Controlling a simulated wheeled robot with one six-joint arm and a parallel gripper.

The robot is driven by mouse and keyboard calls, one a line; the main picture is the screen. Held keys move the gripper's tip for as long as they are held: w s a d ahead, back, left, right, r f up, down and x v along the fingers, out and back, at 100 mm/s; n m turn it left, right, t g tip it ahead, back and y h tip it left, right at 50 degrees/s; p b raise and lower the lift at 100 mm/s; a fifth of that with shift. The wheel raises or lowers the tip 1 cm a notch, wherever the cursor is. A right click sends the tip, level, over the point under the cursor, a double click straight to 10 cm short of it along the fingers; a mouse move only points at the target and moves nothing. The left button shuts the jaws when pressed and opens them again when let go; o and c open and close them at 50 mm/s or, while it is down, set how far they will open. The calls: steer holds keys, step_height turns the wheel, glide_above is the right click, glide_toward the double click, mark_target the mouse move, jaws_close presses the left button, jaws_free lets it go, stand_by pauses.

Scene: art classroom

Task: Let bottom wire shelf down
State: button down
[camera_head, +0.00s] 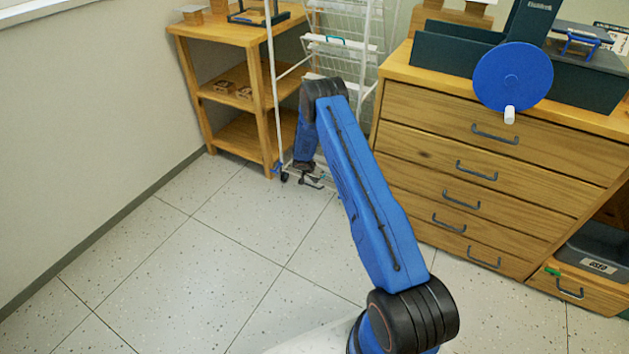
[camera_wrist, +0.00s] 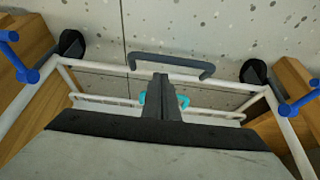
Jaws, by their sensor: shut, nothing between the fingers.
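The white wire rack (camera_head: 330,42) stands against the wall between the wooden shelf unit and the drawer cabinet. My arm hides much of its lower part. In the wrist view I see its low white frame bar (camera_wrist: 215,79), with a dark grey U-shaped handle (camera_wrist: 170,56) on it and thinner white bars behind. Teal clips (camera_wrist: 184,102) show on both sides of my fingers. My gripper (camera_wrist: 162,80) is shut and empty, its fingers overlapping the bar close to the handle. I cannot tell whether they touch. In the head view the gripper points down at the rack's base, mostly hidden by my arm.
Black casters (camera_wrist: 72,44) and blue fittings (camera_wrist: 298,106) flank the frame. A wooden shelf unit (camera_head: 215,32) stands left, a drawer cabinet (camera_head: 520,160) with protruding handles right. The tiled floor (camera_head: 190,265) in front is clear.

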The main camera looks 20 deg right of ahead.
steer(key=shift+r, duration=0.1)
